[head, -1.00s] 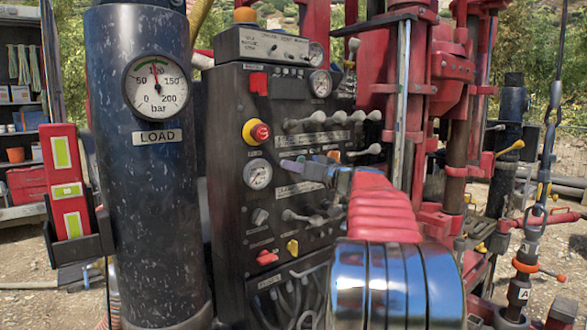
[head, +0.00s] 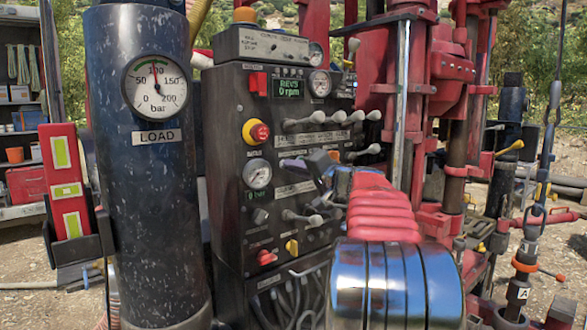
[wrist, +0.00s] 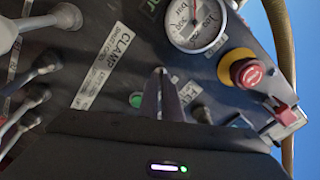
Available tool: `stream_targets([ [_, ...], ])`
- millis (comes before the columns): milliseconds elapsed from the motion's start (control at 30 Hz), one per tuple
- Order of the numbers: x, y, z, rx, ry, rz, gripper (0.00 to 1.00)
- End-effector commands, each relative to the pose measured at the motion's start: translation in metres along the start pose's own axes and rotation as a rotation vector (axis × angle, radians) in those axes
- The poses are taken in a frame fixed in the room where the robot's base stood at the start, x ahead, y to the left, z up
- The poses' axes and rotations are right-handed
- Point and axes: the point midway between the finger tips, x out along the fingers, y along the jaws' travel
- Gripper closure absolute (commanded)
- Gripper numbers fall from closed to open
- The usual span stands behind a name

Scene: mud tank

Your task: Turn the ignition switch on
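The dark control panel (head: 228,150) stands left of centre in the head view. A red switch (head: 258,82) sits near its upper left, beside a lit green display (head: 286,87) reading REVS 0 rpm. The red switch also shows at the right of the wrist view (wrist: 287,115). Its label is too small to read, so I cannot tell surely that it is the ignition switch. My gripper (head: 308,165) is in front of the panel's middle, below and right of that switch. In the wrist view its fingers (wrist: 162,76) are together, with nothing seen between them.
A red emergency button with yellow collar (head: 257,131) and a gauge (head: 257,173) lie below the switch. Several grey-knobbed levers (head: 338,118) stick out at right. A thick dark cylinder (head: 145,200) marked LOAD stands left of the panel.

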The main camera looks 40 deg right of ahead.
Motion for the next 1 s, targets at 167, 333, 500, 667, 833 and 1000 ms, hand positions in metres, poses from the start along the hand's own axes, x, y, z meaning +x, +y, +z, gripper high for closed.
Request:
stream_targets([
  [167, -0.0005, 0.0026, -0.0019, 0.019, 0.004, 0.004, 1.00],
  [333, -0.0006, 0.0029, -0.0022, 0.021, 0.005, 0.005, 1.00],
  [500, -0.0007, 0.0033, -0.0025, 0.021, 0.006, 0.005, 0.93],
  [667, -0.0004, 0.0024, -0.0018, 0.019, 0.004, 0.004, 0.81],
  [833, -0.0002, 0.0016, -0.0012, 0.018, 0.002, 0.002, 0.77],
  [1000, -0.0009, 0.0013, -0.0010, 0.018, 0.002, 0.002, 0.77],
])
